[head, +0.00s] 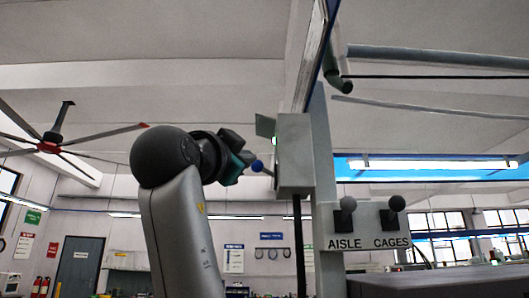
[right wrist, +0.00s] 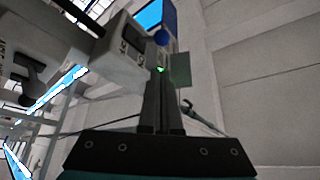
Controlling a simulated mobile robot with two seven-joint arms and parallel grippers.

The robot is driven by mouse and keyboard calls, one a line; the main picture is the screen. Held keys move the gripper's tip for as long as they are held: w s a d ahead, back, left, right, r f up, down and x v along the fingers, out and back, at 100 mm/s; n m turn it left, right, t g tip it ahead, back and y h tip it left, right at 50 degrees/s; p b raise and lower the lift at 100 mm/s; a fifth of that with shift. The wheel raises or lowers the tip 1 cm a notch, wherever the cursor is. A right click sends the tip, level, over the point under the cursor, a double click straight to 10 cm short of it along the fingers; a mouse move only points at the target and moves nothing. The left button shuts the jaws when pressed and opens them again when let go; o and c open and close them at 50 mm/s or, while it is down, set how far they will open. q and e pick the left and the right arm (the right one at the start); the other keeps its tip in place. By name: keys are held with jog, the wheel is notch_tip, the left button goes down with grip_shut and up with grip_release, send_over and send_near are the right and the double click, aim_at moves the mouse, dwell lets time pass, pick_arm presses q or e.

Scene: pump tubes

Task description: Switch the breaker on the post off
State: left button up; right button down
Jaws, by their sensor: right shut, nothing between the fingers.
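The breaker is a pale grey box (head: 295,155) on the upright grey post (head: 324,215) in the head view. Its short lever ends in a blue knob (head: 257,166) that sticks out left and slightly up from the box. My right gripper (head: 247,160) is just left of the knob, at about its height, and partly hides the area. In the right wrist view the shut, empty fingers (right wrist: 160,100) point toward the blue knob (right wrist: 162,37); I cannot tell whether they touch it. A small green light (right wrist: 160,69) shows near the fingers. My left gripper is out of view.
A sign plate (head: 365,227) reading AISLE and CAGES, with two dark ball-ended levers, is fixed lower right on the post. A grey-green flap (head: 265,126) juts from the box's upper left. A dark surface (head: 440,281) lies at lower right. Open room is left of the arm.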

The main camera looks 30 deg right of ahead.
aim_at(262, 167)
jog(key=shift+a, duration=0.1)
jog(key=p+x, duration=0.5)
jog(key=x, duration=0.5)
dwell(0.5)
